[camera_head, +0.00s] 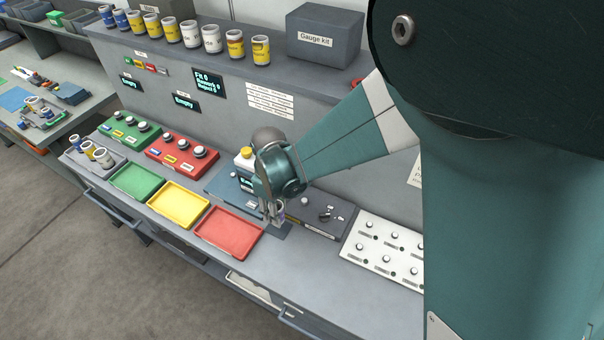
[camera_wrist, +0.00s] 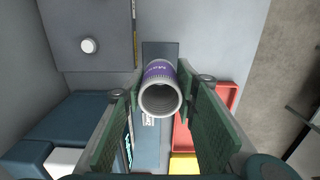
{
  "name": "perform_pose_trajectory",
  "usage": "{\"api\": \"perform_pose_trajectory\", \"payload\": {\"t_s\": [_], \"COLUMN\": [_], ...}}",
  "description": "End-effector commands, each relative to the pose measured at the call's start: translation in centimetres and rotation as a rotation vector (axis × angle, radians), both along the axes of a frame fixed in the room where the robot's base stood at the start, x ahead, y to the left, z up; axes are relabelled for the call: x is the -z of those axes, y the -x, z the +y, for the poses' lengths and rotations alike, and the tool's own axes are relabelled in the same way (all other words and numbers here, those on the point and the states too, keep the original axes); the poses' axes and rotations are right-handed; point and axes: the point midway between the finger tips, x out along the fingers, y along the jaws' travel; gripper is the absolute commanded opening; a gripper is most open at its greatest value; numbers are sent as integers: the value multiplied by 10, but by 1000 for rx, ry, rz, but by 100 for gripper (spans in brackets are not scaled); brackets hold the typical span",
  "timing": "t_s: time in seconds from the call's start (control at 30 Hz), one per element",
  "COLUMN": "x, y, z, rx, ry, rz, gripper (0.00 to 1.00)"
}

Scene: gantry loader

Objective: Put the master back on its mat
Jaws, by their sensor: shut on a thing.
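The master (camera_wrist: 160,92) is a grey hollow cylinder with a purple label band, seen from its open end in the wrist view. My gripper (camera_wrist: 162,110) is shut on it, with one green-padded finger on each side. In the head view my gripper (camera_head: 273,217) points down just behind the red tray, and its fingers mostly hide the master. The mat (camera_wrist: 160,49), a small dark blue-grey rectangle, shows beyond the master. In the head view a bit of the mat (camera_head: 284,231) shows beside my fingertips. I cannot tell whether the master touches it.
The red tray (camera_head: 228,232), yellow tray (camera_head: 178,199) and green tray (camera_head: 135,181) line the bench front. A dark control box (camera_head: 318,214) with knobs stands right of my gripper, a blue device (camera_head: 226,186) left. A white button panel (camera_head: 383,250) is farther right.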

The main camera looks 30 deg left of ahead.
Motion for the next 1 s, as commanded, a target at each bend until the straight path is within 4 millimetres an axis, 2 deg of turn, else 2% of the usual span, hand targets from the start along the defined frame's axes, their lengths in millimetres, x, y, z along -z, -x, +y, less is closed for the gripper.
{"api": "perform_pose_trajectory", "payload": {"t_s": [0.13,0.57,1.0], "x": [7,11,47], "y": [0,0,0], "z": [0,0,0], "rx": [0,0,0], "ry": [0,0,0], "rz": [0,0,0], "gripper": [8,8,8]}}
